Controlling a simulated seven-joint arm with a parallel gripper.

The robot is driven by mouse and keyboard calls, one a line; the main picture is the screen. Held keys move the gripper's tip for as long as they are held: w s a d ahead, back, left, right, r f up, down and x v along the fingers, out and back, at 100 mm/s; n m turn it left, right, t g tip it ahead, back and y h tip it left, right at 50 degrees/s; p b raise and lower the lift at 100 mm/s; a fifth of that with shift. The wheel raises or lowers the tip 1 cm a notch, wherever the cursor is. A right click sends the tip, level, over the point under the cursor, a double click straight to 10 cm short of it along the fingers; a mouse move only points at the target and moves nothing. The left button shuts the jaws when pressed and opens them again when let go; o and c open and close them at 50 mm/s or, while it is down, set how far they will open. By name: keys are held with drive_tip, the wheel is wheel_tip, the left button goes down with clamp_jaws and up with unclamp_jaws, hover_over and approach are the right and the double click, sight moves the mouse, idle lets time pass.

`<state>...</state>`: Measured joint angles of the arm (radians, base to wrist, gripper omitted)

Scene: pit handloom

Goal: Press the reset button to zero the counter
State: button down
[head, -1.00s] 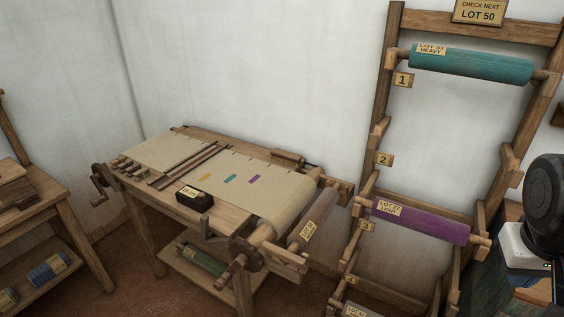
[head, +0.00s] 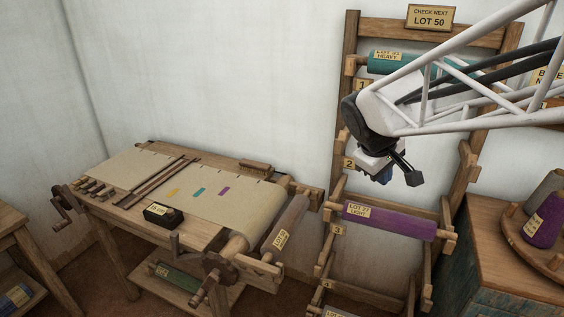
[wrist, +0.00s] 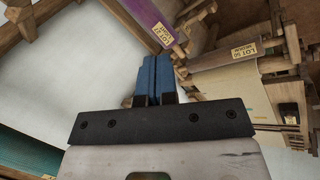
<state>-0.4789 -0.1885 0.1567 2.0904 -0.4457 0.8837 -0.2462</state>
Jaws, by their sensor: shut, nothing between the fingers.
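The loom (head: 232,233) stands left of centre in the head view, with pale cloth (head: 240,205) across its top. A small black counter box (head: 162,216) with a yellowish label sits on its front edge; the label is too small to read surely. I cannot make out the reset button. My gripper (head: 383,178) is in front of the rack, right of and well above the loom, touching nothing. Its blue fingers (wrist: 153,72) are shut together and empty in the wrist view.
The wooden rack (head: 347,60) holds a teal roll (head: 383,62) and a purple LOT 27 roll (head: 390,220). A grey LOT 50 roll (wrist: 235,52) shows in the wrist view. A cabinet (head: 500,250) with cones stands right. Space above the loom is clear.

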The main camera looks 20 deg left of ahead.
drive_tip(key=w+a+f+n+t, duration=0.15)
drive_tip(key=w+a+n, duration=0.3)
drive_tip(key=a, duration=1.05)
drive_tip(key=n+t+y, duration=0.3)
drive_tip(key=n+t, duration=0.1)
drive_tip(key=n, duration=0.9)
hover_over(171, 211)
wheel_tip(171, 211, down, 15)
drive_tip(key=shift+s+m+g, duration=0.1)
drive_tip(key=shift+m+g, duration=0.15)
drive_tip(key=shift+f, duration=0.2)
drive_tip(key=shift+f, duration=4.25)
